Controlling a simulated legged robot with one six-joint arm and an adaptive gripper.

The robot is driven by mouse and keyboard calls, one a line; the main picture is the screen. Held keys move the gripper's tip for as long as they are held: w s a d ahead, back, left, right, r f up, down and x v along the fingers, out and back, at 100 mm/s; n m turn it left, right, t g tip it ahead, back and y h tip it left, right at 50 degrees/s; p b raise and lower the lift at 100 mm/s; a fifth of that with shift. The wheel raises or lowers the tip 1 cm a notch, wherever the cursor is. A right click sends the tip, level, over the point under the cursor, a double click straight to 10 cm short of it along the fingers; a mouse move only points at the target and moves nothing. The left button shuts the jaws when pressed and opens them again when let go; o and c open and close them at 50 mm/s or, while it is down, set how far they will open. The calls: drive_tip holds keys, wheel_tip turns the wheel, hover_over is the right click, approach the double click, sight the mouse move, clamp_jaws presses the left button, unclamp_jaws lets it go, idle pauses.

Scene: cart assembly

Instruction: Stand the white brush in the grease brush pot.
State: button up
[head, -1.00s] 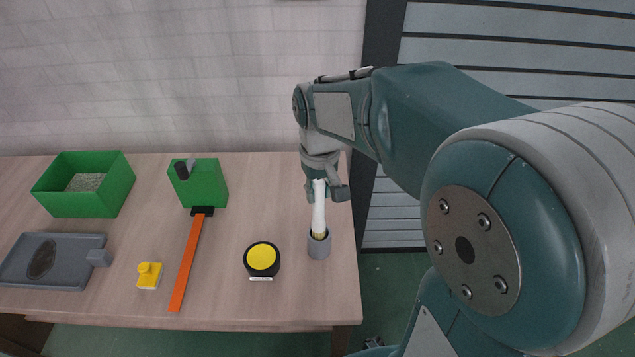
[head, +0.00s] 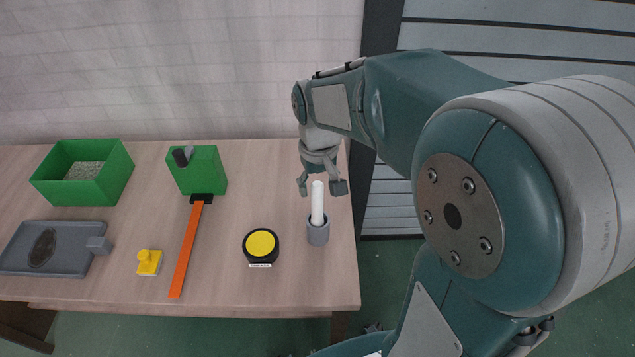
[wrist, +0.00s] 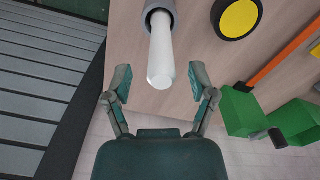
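The white brush (head: 317,203) stands in the grey grease brush pot (head: 318,234) near the table's right edge, its handle pointing up. Its lower end is hidden inside the pot. In the wrist view the brush (wrist: 161,58) sticks out of the pot (wrist: 158,10) towards the camera. My gripper (head: 322,186) is open just behind and above the handle.
A black round tin with a yellow top (head: 261,246) stands left of the pot. Further left are an orange strip (head: 186,250), a green block (head: 210,172), a yellow knobbed piece (head: 149,263), a green bin (head: 112,180) and a grey tray (head: 75,262). The table's right edge is close.

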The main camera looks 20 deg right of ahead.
wheel_tip(320, 180, up, 12)
idle(0.6)
idle(0.8)
drive_tip(key=s+f+t, duration=0.3)
drive_tip(key=s+t, duration=0.2)
drive_tip(key=s, duration=0.9)
drive_tip(key=shift+f+m+t, duration=0.15)
drive_tip(key=shift+m+t, duration=0.15)
drive_tip(key=shift+m, duration=0.1)
